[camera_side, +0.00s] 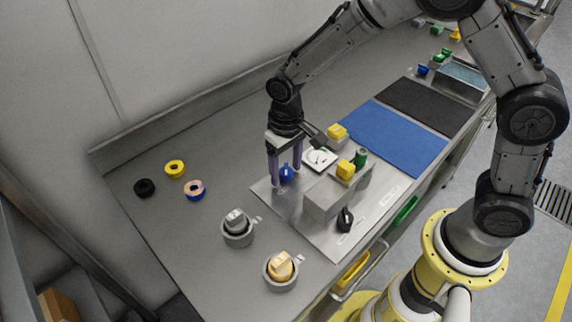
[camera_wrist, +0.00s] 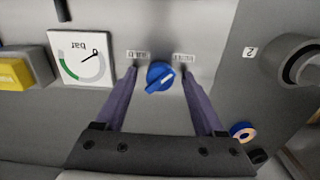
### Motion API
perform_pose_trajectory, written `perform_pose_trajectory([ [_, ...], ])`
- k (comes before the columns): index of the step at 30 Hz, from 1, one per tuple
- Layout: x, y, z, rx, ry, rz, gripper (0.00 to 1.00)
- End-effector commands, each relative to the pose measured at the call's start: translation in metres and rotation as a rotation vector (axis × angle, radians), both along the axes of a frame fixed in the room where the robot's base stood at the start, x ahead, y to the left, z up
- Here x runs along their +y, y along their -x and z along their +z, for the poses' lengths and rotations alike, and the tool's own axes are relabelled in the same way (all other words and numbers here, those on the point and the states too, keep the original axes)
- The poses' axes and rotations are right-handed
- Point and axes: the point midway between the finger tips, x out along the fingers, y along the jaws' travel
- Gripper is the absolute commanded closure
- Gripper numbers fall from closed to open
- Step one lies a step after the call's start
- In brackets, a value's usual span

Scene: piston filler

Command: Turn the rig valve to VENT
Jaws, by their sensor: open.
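The valve is a small blue knob (camera_wrist: 160,76) on the grey plate, between my fingers in the wrist view. Its raised grip runs diagonally from lower left to upper right. Two small labels, one at upper left (camera_wrist: 138,55) and one at upper right (camera_wrist: 184,58), appear upside down and are too small to read surely. My gripper (camera_wrist: 160,71) is open, with one finger on each side of the knob and visible gaps between. In the side view my gripper (camera_side: 285,184) points straight down over the blue knob (camera_side: 286,172), its fingers partly framing it.
A white gauge (camera_side: 320,158) with a green arc stands beside the knob. A grey block (camera_side: 328,200) with yellow and green parts and a black knob (camera_side: 345,219) are close by. Two round holders (camera_side: 238,234) (camera_side: 281,272) stand in front. Loose rings (camera_side: 175,169) lie left.

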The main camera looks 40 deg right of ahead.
Motion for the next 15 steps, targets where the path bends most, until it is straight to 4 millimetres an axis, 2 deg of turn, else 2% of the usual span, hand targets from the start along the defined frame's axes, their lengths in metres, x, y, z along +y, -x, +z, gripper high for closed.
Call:
perform_pose_trajectory([
  [4, 0.000, -0.001, 0.006, -0.002, -0.001, 0.000, 0.29],
  [7, 0.000, -0.001, 0.020, -0.004, -0.001, 0.000, 0.29],
  [15, 0.000, -0.001, 0.078, -0.006, -0.002, 0.000, 0.29],
])
